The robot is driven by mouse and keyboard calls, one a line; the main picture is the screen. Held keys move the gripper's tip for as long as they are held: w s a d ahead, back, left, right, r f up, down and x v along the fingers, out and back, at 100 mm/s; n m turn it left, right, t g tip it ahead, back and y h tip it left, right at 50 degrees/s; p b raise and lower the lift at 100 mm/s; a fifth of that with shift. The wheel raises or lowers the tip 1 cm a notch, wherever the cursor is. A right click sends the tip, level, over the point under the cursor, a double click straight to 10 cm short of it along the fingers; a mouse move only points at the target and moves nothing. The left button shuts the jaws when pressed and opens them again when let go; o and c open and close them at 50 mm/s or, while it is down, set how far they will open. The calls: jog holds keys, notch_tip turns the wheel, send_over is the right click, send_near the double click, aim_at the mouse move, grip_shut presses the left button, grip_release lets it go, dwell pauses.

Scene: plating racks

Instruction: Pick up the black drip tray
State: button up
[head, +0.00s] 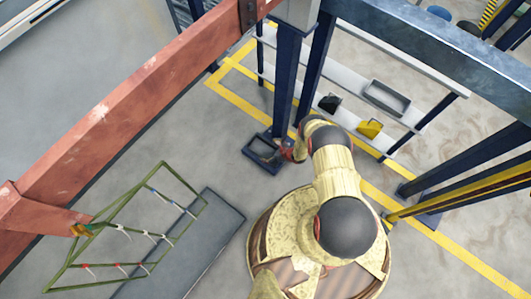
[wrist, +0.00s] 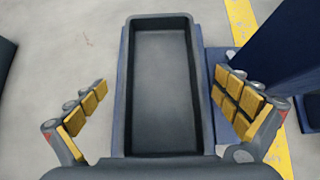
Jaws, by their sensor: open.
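The black drip tray (wrist: 160,90) is a long, shallow, empty tray with a raised rim, filling the middle of the wrist view. It lies partly over a blue plate at the foot of a blue post. My gripper (wrist: 161,84) is open and empty, with yellow-padded fingers to the left and right of the tray. Gaps show between both fingers and the tray's long sides. In the head view my gripper (head: 291,150) is small and its fingers are unclear.
The blue post (head: 287,80) stands close to the tray, on the right in the wrist view. A shelf rack holds a grey tray (head: 386,97), a black scoop (head: 330,103) and a yellow scoop (head: 370,128). A green frame (head: 120,235) hangs from a red beam (head: 130,100).

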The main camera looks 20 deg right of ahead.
aim_at(261, 149)
jog(key=b+x, duration=0.1)
jog(key=x, duration=0.2)
jog(key=shift+w+f+b, duration=0.1)
jog(key=shift+f+b, duration=0.2)
jog(key=shift+r, duration=0.1)
jog(key=shift+c, duration=0.3)
jog(key=shift+c, duration=1.2)
jog(key=c, duration=1)
